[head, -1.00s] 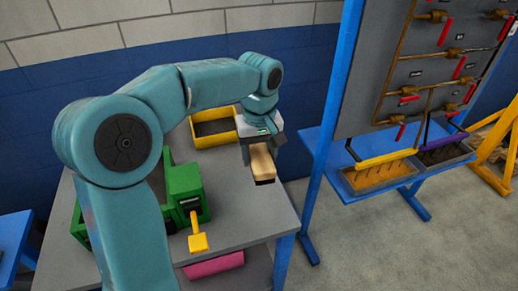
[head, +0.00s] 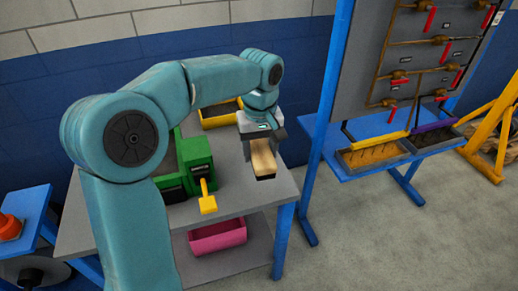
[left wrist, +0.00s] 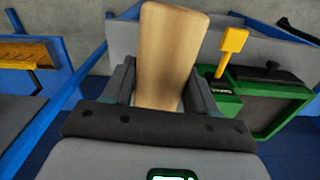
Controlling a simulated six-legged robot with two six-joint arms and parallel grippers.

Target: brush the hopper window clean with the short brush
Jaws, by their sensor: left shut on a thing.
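My left gripper (head: 259,145) is shut on the short brush (head: 263,159), held by its pale wooden block. The brush has a dark underside and is over the right part of the grey table. In the left wrist view the wooden block (left wrist: 170,55) stands between the two fingers. A green machine (head: 190,165) with a yellow lever (head: 207,197) stands on the table to the left of the brush, apart from it; it also shows in the left wrist view (left wrist: 268,115). I cannot make out which part is the hopper window. My right gripper is not in view.
A yellow bin (head: 218,119) stands at the back of the grey table (head: 235,202). A pink bin (head: 217,236) is on the lower shelf. A blue-framed panel (head: 400,50) with trays (head: 375,154) stands to the right. Bare floor (head: 370,240) lies in front.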

